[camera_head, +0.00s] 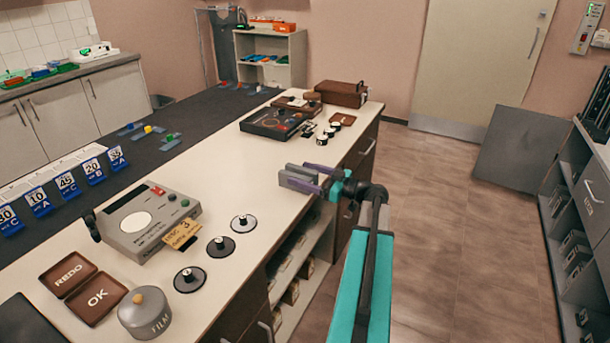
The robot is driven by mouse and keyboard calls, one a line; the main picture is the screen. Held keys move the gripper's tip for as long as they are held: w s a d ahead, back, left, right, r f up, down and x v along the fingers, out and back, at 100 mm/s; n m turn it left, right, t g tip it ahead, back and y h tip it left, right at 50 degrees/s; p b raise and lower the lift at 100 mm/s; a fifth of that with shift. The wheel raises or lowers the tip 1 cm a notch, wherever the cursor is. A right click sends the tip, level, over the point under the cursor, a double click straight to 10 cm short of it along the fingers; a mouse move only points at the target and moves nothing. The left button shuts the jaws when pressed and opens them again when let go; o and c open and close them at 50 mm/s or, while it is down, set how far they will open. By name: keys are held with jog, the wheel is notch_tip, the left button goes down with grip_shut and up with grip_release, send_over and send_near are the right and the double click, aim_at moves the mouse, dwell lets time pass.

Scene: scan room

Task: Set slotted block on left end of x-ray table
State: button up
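My gripper (324,178) is over the right edge of the white-topped counter, near its middle. Its purple fingers close on a grey block (293,178) that has a notch facing left, which looks like the slotted block. The block appears held above the counter, though the exact gap is hard to tell. The x-ray table seems to be the long dark-grey surface (190,116) behind the counter.
Small coloured pieces lie on the dark surface. Open floor (450,240) is at right.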

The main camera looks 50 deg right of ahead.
jog(key=shift+r, duration=0.1)
jog(key=b+v, duration=0.1)
jog(key=v, duration=1.1)
jog(key=shift+o, duration=0.6)
